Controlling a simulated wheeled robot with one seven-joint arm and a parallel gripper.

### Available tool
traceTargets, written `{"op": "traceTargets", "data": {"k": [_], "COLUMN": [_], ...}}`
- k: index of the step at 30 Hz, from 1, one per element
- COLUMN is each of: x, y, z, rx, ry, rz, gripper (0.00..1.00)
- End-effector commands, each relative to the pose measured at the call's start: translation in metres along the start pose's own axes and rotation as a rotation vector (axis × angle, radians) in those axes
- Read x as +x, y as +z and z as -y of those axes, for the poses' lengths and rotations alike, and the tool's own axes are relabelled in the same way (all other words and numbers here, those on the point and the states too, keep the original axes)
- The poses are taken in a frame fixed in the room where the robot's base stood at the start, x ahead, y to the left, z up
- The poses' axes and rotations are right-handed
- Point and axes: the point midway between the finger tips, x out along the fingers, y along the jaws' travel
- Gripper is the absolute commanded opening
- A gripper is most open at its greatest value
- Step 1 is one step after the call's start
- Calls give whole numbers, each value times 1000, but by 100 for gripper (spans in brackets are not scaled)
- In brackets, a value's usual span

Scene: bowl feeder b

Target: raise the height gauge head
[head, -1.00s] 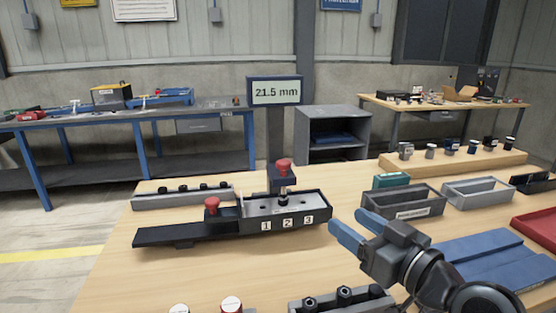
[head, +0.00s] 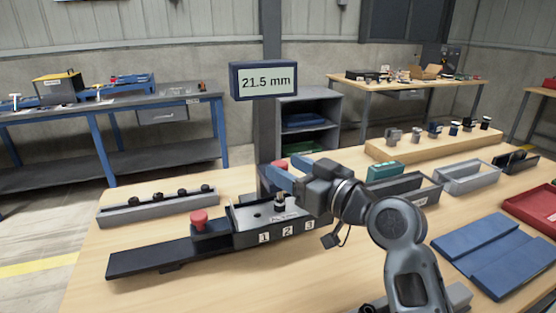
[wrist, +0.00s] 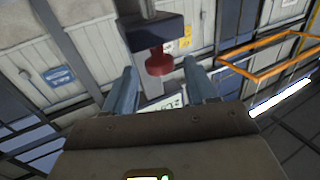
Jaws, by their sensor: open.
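The height gauge stands on the wooden bench, with a display (head: 264,81) reading 21.5 mm on top of its dark post (head: 264,128). A red knob (head: 279,166) of the gauge head shows partly behind my gripper's fingers. In the wrist view the red knob (wrist: 159,63) hangs under a dark block (wrist: 152,34), between the two fingers and near their tips. My gripper (head: 283,170) is open, with its blue fingers beside the gauge head. I see no grip on the knob. The wrist view also shows my gripper (wrist: 162,70). The head is largely hidden behind my gripper in the head view.
The black fixture (head: 180,247), with slots labelled 1, 2 and 3, lies below my gripper. A second red knob (head: 199,219) stands on its left part. A grey rack (head: 160,208) lies behind it. Grey bins (head: 466,178) and blue trays (head: 500,250) are at right. The front left bench is clear.

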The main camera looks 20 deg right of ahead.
Motion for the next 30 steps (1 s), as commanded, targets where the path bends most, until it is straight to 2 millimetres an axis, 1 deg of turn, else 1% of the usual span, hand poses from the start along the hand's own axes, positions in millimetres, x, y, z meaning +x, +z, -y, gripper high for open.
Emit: {"op": "traceTargets", "data": {"k": [1,3,6,10,17,30], "x": [8,16,25,30,31,30], "y": [-2,-2,-1,0,0,0], "z": [1,1,0,0,0,0], "rx": [0,1,1,1,1,0], "ry": [-1,-2,-1,0,0,0], "rz": [-1,0,0,-1,0,-1], "gripper": [56,56,56,56,56,15]}}
